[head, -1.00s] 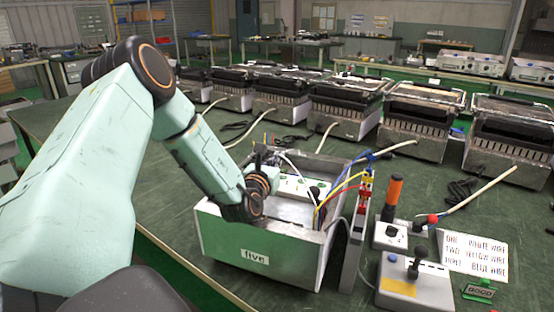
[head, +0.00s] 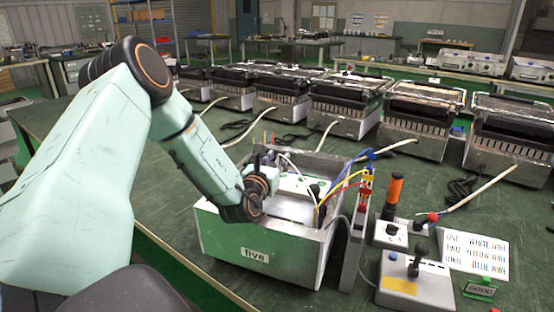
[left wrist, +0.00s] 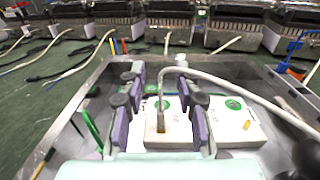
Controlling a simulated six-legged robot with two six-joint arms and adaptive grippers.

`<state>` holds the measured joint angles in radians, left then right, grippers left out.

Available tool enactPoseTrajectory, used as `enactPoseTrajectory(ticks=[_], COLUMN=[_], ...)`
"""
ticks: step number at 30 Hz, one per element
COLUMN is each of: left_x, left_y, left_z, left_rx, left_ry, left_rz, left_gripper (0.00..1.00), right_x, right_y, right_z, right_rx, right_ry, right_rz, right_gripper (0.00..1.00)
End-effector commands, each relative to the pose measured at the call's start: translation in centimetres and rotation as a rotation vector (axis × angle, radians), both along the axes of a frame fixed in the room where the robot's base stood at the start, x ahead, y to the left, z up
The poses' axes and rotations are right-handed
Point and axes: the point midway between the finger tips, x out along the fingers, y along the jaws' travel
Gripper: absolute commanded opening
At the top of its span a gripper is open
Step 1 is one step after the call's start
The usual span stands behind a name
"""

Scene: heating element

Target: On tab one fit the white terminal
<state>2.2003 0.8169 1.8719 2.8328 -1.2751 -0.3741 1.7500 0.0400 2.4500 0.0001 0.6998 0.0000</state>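The white wire (left wrist: 225,84) arches in from the right and drops between the fingers. Its brass-coloured terminal (left wrist: 161,124) is at the white block (left wrist: 178,135) with green marks; I cannot tell whether it sits on a tab. Another small brass tab (left wrist: 247,125) shows to the right. My right gripper is out of view.
Yellow, blue and red wires hang by a post (head: 357,215) at the box's right. Two control boxes with knobs (head: 415,283) and a wiring card (head: 475,252) naming white for one lie further right. Several grill units (head: 345,103) line the back.

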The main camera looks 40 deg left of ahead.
Motion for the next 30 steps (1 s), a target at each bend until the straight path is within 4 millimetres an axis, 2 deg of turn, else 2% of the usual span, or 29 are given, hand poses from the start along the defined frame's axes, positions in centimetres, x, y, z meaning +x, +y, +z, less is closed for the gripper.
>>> enactPoseTrajectory(ticks=[9,15,30], left_x=[-4.3,-6.0,-6.5], left_y=[-1.7,-2.3,-2.7], left_z=[0.0,0.0,0.0], left_rx=[-0.008,-0.004,0.000], left_ry=[-0.002,0.000,0.000], left_rz=[0.002,0.002,0.000], left_gripper=[0.32,0.32,0.32], right_x=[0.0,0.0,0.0], right_y=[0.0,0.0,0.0], right_z=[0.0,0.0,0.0], right_rx=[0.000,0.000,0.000], right_ry=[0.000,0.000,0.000], right_rz=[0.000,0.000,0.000], right_gripper=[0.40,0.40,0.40])
